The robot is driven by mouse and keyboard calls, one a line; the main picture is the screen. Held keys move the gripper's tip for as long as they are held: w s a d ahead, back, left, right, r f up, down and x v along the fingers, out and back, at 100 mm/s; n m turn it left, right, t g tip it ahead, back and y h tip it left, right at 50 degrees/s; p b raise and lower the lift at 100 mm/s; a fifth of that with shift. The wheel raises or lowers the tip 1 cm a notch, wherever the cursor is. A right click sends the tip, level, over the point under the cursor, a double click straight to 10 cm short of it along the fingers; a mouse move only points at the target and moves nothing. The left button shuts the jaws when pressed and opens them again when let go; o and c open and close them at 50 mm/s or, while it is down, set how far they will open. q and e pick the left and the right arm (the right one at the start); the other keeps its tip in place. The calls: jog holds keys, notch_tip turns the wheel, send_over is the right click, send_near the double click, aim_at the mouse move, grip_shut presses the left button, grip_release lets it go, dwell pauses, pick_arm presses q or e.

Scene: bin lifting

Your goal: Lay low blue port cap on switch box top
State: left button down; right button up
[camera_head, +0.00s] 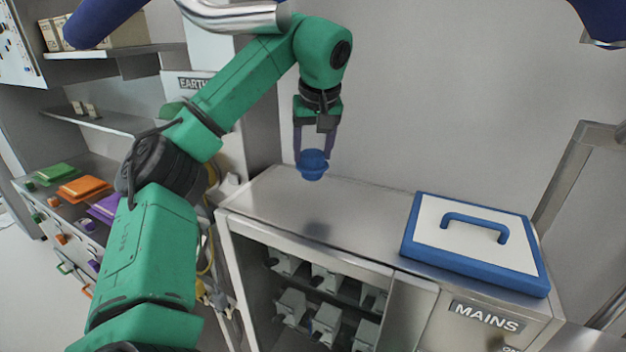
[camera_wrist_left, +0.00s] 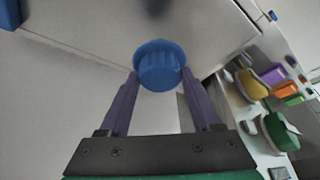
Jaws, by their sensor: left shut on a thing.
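My left gripper (camera_head: 313,157) is shut on the blue port cap (camera_head: 312,166), a small round cap with a ribbed side. It holds the cap above the left part of the grey metal switch box top (camera_head: 345,203), with a shadow on the surface below. In the left wrist view the cap (camera_wrist_left: 160,66) sits between the tips of the two purple fingers (camera_wrist_left: 160,84). My right gripper is not in view.
A white lid with a blue rim and blue handle (camera_head: 474,240) lies on the right part of the top. The front below is open, with several grey units (camera_head: 326,318) inside. Shelves (camera_head: 100,120) stand at the left. The middle of the top is clear.

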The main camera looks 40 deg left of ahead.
aim_at(310, 180)
pick_arm(q)
jog(key=shift+s+f, duration=0.2)
jog(key=shift+f, duration=0.35)
jog(key=shift+s+f, duration=0.2)
jog(key=shift+f, duration=0.35)
jog(key=shift+s+f, duration=0.4)
jog(key=shift+s, duration=0.05)
jog(key=f, duration=0.1)
jog(key=w+f, duration=0.1)
jog(key=f, duration=0.1)
jog(key=shift+f, duration=0.3)
jog(key=shift+s, duration=0.15)
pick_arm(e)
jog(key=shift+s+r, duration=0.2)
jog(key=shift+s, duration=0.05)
pick_arm(q)
jog(key=shift+s, duration=0.15)
jog(key=shift+c, duration=0.4)
grip_release()
jog(key=shift+f, duration=0.15)
